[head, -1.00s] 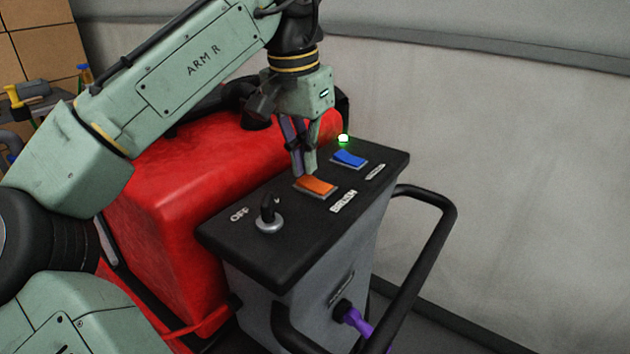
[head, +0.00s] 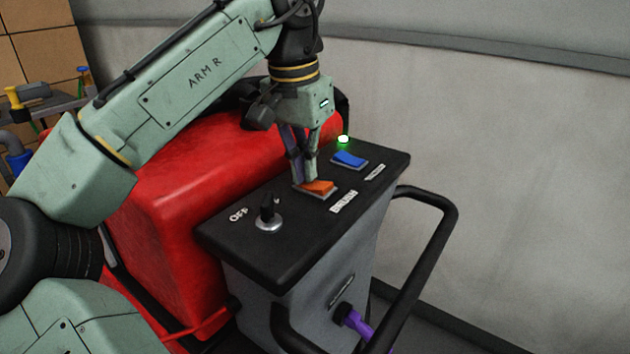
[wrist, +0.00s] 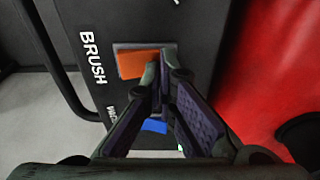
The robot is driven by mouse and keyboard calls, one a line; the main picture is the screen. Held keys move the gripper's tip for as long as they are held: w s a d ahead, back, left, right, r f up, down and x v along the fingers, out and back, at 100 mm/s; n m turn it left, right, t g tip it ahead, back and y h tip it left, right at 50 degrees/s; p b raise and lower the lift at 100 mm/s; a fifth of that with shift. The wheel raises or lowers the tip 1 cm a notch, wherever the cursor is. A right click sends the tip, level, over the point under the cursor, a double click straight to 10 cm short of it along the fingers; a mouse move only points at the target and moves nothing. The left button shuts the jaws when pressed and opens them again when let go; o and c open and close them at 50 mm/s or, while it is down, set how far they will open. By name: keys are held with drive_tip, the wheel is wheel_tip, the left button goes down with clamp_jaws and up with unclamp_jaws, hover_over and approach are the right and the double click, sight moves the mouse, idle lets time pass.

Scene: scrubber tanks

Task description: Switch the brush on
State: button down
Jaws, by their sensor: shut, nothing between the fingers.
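The orange rocker switch (head: 320,188) sits on the black control panel (head: 290,250) beside the BRUSH label (head: 344,201). It also shows in the wrist view (wrist: 138,63), next to the word BRUSH (wrist: 93,57). My gripper (head: 307,181) is shut and empty, pointing down with its fingertips at the far edge of the orange switch. In the wrist view the closed fingertips (wrist: 158,66) overlap one end of the switch. They appear to touch it, but contact is not certain. The fingers hide part of the switch.
A blue rocker switch (head: 349,159) and a lit green lamp (head: 343,140) are behind the orange one. A key-like knob (head: 268,214) by OFF stands nearer. The red tank (head: 180,180) is to the left, and a black handlebar (head: 440,240) to the right.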

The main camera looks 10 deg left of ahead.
drive_tip(key=shift+r+p, duration=2.1)
drive_tip(key=shift+r, duration=1.45)
